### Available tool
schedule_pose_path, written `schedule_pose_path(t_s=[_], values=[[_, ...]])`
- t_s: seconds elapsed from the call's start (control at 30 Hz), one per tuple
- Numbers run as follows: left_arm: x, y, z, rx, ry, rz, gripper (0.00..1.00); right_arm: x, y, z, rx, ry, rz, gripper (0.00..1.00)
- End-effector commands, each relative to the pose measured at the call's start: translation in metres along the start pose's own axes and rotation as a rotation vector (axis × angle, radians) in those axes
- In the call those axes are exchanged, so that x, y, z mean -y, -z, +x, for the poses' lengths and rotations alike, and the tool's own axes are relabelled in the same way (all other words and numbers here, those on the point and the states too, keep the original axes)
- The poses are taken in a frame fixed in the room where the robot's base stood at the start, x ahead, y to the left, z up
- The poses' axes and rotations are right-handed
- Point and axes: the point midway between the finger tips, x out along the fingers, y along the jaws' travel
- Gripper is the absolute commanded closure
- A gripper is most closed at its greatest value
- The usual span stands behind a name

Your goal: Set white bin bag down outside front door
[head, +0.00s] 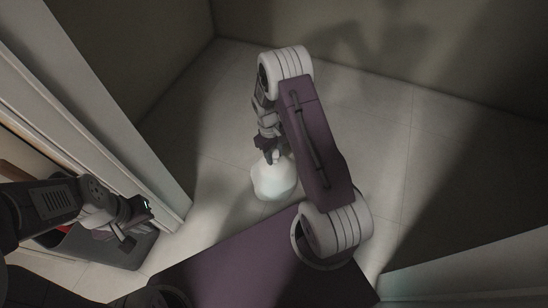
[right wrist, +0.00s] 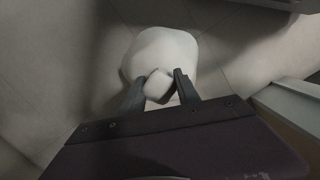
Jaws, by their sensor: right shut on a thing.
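The white bin bag (head: 273,179) is a rounded white lump at the middle of the head view, low over or on the pale tiles; I cannot tell whether it touches the floor. My right gripper (head: 272,156) is above it and shut on its top. In the right wrist view the two fingers (right wrist: 159,88) hold the bag's knotted top between them, and the wider body of the bag (right wrist: 160,50) shows beyond. My left gripper (head: 140,222) is at the left by the door frame, away from the bag; its finger gap is not clear. The front door itself is not clearly seen.
A white door frame (head: 120,110) runs down the left side. A grey box or bin (head: 110,247) stands at lower left below my left gripper. Pale tiled floor (head: 370,130) is clear around the bag, with dark walls at the back and right.

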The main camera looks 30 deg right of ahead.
Motion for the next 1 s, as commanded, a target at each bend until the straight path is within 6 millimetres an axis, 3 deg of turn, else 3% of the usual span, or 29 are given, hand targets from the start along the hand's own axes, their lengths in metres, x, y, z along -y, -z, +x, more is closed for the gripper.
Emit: schedule_pose_path(t_s=[0.23,0.27,0.3,0.33,0.67,1.0], values=[[0.0,0.0,-0.002,-0.001,0.0,0.0,1.0,0.0,0.001,0.001,-0.002,0.0,0.001,1.0],[0.0,0.001,-0.002,-0.001,0.0,0.0,1.0,0.0,0.0,0.0,-0.001,0.0,0.001,0.54],[0.0,0.001,-0.002,-0.001,0.0,0.0,1.0,0.0,0.0,0.0,-0.001,0.0,0.001,0.43],[0.0,0.001,-0.002,-0.001,0.0,0.0,1.0,0.0,0.0,0.0,-0.001,0.0,0.001,0.4],[0.0,0.001,-0.005,-0.001,0.0,0.0,1.0,0.0,0.0,-0.005,-0.002,0.0,0.001,0.4],[-0.001,0.007,-0.064,-0.001,0.0,0.0,1.0,0.0,-0.001,-0.091,-0.004,0.0,0.001,0.4]])
